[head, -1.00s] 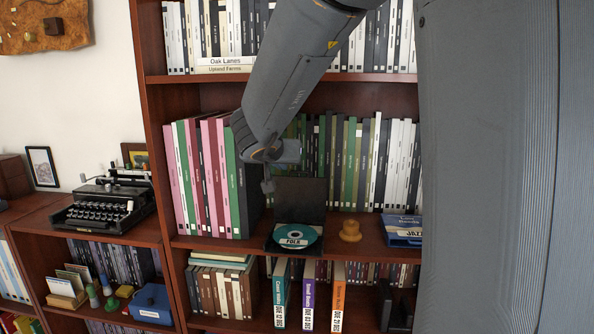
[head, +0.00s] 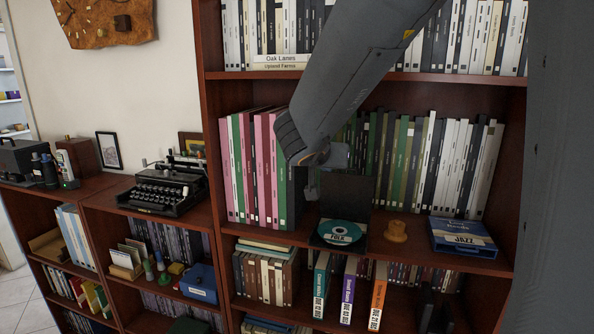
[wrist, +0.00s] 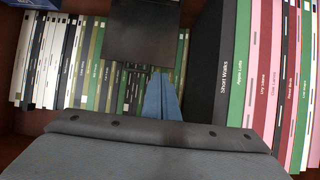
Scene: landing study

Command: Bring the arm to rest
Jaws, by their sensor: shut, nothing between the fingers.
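My arm (head: 365,75) comes down from the top of the head view in front of the tall bookcase. I cannot tell how far the fingertips are from the books.
A tan knob-like object (head: 396,231) and a blue JAZZ box (head: 462,237) share the case's shelf. Pink and green books (head: 262,170) stand left of my wrist. A typewriter (head: 162,190) sits on the low bookcase.

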